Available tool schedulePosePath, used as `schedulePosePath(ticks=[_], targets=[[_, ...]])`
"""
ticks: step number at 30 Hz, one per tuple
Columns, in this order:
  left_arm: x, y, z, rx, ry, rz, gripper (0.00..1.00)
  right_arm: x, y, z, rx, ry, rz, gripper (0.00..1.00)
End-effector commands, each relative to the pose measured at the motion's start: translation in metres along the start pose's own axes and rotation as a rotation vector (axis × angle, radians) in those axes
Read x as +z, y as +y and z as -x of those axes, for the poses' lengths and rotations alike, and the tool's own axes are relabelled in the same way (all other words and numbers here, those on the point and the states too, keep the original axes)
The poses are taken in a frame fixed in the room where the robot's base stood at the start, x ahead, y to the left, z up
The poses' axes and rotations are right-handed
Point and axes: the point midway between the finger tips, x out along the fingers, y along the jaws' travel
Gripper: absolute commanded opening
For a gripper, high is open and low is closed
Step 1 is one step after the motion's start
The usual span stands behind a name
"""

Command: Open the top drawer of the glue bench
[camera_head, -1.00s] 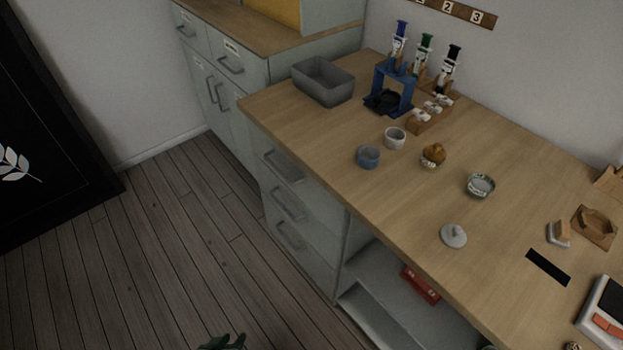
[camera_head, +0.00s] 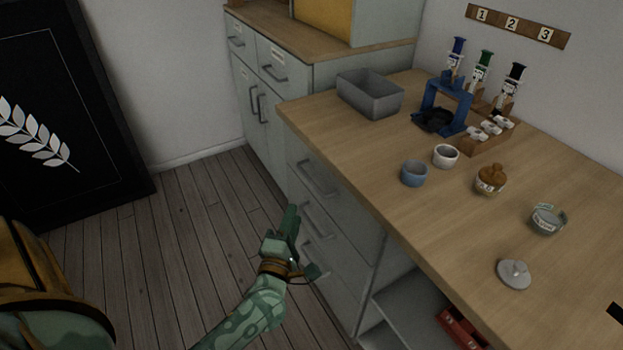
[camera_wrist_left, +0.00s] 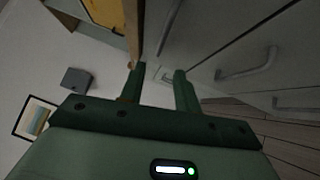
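The glue bench has a wooden top (camera_head: 440,215) and a grey front with a stack of drawers at its left end. The top drawer (camera_head: 335,200) looks shut, and its bar handle (camera_head: 318,182) is just under the bench top. My left gripper (camera_head: 308,242) is in front of the drawers, lower than the top handle in the picture, open and empty. In the left wrist view the gripper's two fingers (camera_wrist_left: 159,70) are apart with nothing between them. Drawer handles, one of them here (camera_wrist_left: 250,68), show to their right. My right gripper is not in view.
A grey bin (camera_head: 370,95), a blue stand (camera_head: 442,105), a blue cup (camera_head: 414,173), a white cup (camera_head: 446,156) and a grey lid (camera_head: 514,273) stand on the bench top. A grey cabinet (camera_head: 262,95) adjoins at the back left. The floor (camera_head: 180,230) before the drawers is clear.

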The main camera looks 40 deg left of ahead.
Motion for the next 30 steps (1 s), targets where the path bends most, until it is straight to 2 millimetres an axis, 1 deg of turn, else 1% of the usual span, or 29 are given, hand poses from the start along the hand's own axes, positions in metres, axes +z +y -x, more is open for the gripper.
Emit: schedulePosePath(ticks=[1, 5, 9, 12, 15, 18, 21, 29, 30], targets=[[0.0, -0.003, -0.012, 0.001, 0.001, 0.0, 0.32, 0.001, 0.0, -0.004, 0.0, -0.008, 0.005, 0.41], [0.0, -0.004, -0.046, 0.0, 0.0, -0.002, 0.32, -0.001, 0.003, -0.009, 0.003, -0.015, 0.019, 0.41], [0.0, -0.005, -0.081, -0.001, 0.0, -0.003, 0.32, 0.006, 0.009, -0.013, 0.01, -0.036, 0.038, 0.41], [0.0, -0.004, -0.102, -0.002, -0.001, -0.003, 0.32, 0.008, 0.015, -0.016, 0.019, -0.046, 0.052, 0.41], [0.0, -0.004, -0.117, -0.002, 0.0, -0.004, 0.32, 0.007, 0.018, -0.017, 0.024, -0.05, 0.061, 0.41], [0.001, -0.003, -0.127, -0.003, -0.002, -0.005, 0.32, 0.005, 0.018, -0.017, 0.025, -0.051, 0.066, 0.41], [0.001, -0.002, -0.131, -0.002, -0.002, -0.004, 0.32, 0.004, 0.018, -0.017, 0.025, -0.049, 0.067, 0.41], [0.001, -0.001, -0.132, -0.002, -0.002, -0.005, 0.32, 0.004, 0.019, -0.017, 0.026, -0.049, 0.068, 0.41], [0.001, -0.001, -0.132, -0.001, -0.002, -0.005, 0.21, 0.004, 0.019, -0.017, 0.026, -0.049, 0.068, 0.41]])
